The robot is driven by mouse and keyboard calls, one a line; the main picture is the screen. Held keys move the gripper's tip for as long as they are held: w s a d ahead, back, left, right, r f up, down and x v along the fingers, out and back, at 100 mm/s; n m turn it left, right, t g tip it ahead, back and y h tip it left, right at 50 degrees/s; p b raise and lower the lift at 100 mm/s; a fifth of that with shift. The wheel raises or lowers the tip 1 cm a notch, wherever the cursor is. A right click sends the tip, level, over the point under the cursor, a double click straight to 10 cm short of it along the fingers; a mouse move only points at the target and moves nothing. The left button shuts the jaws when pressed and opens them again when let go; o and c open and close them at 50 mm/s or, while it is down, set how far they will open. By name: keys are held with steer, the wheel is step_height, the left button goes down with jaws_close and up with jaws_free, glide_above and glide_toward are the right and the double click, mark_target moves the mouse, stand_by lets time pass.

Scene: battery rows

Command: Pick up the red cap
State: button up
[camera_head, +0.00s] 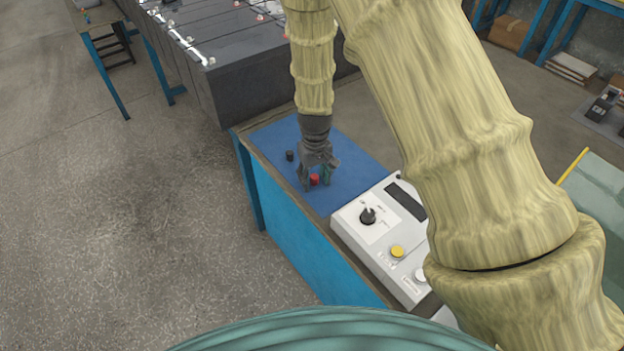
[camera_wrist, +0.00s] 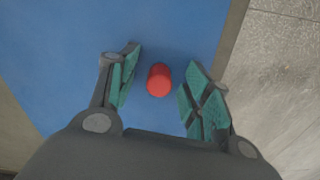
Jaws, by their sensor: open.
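The red cap (camera_wrist: 159,80) stands on the blue mat (camera_wrist: 70,60) in the wrist view, between the two fingers of my gripper (camera_wrist: 157,92). The fingers have teal pads and are spread, with a gap on each side of the cap. In the head view the red cap (camera_head: 314,180) shows between the fingertips of my gripper (camera_head: 316,181), low over the blue mat (camera_head: 350,155). Whether the fingertips touch the mat I cannot tell.
A small dark cap (camera_head: 290,155) stands on the mat just left of my gripper. A white control box (camera_head: 385,235) with a knob and a yellow button is at the right. A dark battery bench (camera_head: 245,75) lies behind. The mat's edge is close on the left.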

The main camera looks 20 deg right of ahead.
steer(key=shift+c, duration=0.2)
steer(key=c, duration=0.8)
steer(key=shift+r, duration=0.1)
